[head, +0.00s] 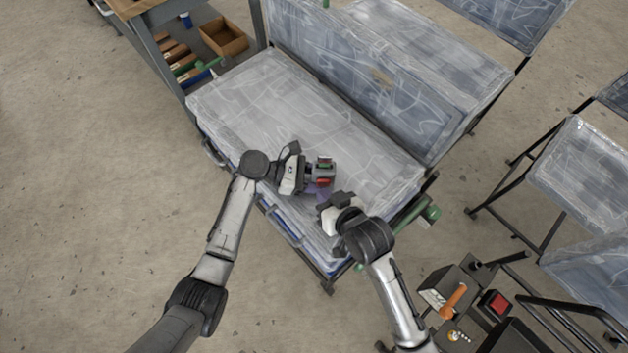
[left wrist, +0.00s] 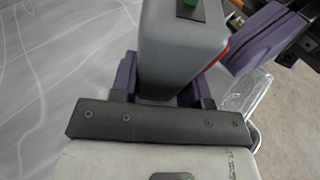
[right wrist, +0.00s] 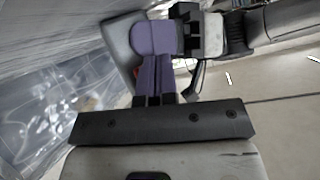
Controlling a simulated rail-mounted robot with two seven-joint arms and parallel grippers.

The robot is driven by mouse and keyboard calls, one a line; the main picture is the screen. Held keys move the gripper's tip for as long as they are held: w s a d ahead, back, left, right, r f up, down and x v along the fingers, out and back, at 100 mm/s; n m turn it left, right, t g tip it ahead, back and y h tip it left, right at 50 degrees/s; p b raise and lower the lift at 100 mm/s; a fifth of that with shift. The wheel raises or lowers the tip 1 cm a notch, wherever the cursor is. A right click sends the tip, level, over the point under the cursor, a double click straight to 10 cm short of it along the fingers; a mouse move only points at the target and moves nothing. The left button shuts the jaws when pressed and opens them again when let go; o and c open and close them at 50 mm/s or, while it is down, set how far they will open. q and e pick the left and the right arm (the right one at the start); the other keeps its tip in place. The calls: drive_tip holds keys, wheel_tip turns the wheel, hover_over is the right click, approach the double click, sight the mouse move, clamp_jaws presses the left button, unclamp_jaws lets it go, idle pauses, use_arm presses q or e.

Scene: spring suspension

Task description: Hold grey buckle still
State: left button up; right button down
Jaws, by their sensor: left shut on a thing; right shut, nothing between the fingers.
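The grey buckle (head: 322,168), a boxy grey piece with green and red parts, is above the front part of the plastic-wrapped seat (head: 260,100). My left gripper (head: 312,180) is shut on it; in the left wrist view the grey body (left wrist: 182,50) sits between two purple fingers (left wrist: 160,85), with a green part on top and a red edge at right. My right gripper (head: 322,200) is shut and empty close to the buckle. In the right wrist view its purple fingers (right wrist: 154,78) lie together, and the buckle (right wrist: 121,40) is partly hidden behind purple fingers.
The wrapped backrest (head: 390,75) rises behind the seat. A workbench with bins (head: 222,36) stands at upper left. A control panel with an orange handle (head: 453,300) and red button is at lower right. More wrapped seats (head: 585,170) stand at right.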

drive_tip(key=shift+s, duration=0.3)
drive_tip(key=shift+s, duration=3)
use_arm(q)
drive_tip(key=o, duration=1.1)
